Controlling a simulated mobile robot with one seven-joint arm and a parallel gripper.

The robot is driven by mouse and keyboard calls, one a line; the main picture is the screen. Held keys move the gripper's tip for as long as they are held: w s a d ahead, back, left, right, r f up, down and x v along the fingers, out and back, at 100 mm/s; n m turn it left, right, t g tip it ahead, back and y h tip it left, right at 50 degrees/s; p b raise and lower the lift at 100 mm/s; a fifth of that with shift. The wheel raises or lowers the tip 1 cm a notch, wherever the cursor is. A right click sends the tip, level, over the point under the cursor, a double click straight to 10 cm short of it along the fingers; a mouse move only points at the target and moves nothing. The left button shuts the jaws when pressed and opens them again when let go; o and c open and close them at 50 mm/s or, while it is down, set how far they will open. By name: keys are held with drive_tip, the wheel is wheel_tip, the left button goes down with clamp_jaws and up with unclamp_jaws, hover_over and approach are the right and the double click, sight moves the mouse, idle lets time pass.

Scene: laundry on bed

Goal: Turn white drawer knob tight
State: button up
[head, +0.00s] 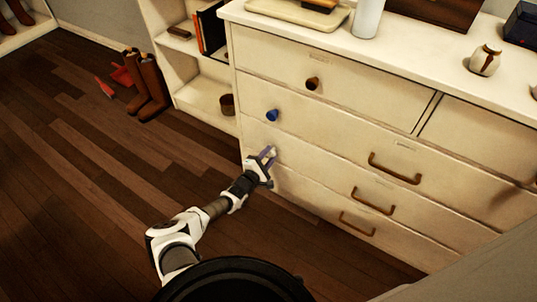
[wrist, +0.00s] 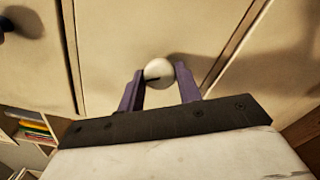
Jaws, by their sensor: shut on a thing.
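The white drawer knob (wrist: 159,72) is round with a dark slot or mark on its face. It sits on the front of a cream drawer (head: 310,183) low on the left side of the dresser. My gripper (wrist: 160,84) has its two purple fingers on either side of the knob, shut on it. In the head view my gripper (head: 268,158) reaches the left end of that drawer, and the knob is mostly hidden by the fingers.
Above are a blue knob (head: 272,115) and a brown knob (head: 312,84). Brown bar handles (head: 394,170) are to the right. An open shelf (head: 205,92) and brown boots (head: 150,88) stand to the left. The wooden floor (head: 70,200) left of my arm is clear.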

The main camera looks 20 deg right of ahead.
drive_tip(key=m+p, duration=0.2)
drive_tip(key=m, duration=0.3)
drive_tip(key=shift+r+m, duration=0.1)
drive_tip(key=shift+m, duration=0.3)
idle(0.4)
drive_tip(key=o, duration=0.9)
drive_tip(key=shift+o, duration=0.2)
drive_tip(key=shift+a, duration=0.1)
drive_tip(key=p+v, duration=0.3)
drive_tip(key=v, duration=1)
drive_tip(key=shift+s+a, duration=0.2)
drive_tip(key=shift+a, duration=0.05)
